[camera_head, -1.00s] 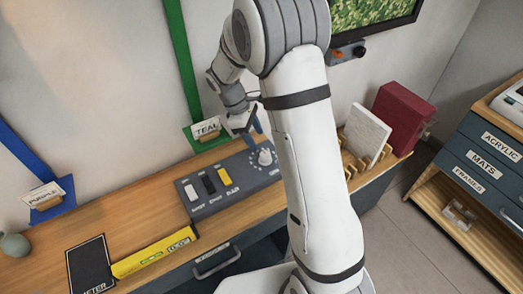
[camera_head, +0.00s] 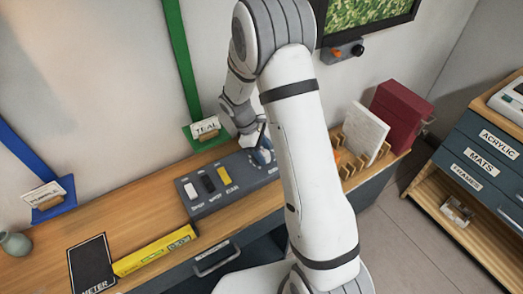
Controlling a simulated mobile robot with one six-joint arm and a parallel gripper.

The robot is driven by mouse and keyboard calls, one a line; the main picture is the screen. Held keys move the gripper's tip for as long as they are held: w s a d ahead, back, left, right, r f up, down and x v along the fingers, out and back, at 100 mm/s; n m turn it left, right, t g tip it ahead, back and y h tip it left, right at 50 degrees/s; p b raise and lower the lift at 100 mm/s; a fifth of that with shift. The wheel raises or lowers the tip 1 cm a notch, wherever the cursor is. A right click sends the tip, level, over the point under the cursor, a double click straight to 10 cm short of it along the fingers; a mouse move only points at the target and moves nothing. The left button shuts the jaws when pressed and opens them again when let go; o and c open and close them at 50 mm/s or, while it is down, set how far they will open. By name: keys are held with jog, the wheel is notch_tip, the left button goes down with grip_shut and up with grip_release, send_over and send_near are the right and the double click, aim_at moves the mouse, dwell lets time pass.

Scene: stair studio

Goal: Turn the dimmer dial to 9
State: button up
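The dimmer dial (camera_head: 263,156) is a pale round knob at the right end of a dark grey control panel (camera_head: 209,208) on the wooden bench. Several rocker switches in white, black and yellow sit on the panel to its left. The dial's numbers and pointer are too small and hidden to read.
A yellow level (camera_head: 155,251) and a black meter (camera_head: 91,265) lie on the bench at left. A green holder labelled TEAL (camera_head: 206,127) stands behind the panel. A wooden rack (camera_head: 352,163) with a white panel and red box (camera_head: 399,113) is at right.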

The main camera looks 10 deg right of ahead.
jog(key=c, duration=0.7)
jog(key=shift+a, duration=0.15)
jog(key=shift+c, duration=0.5)
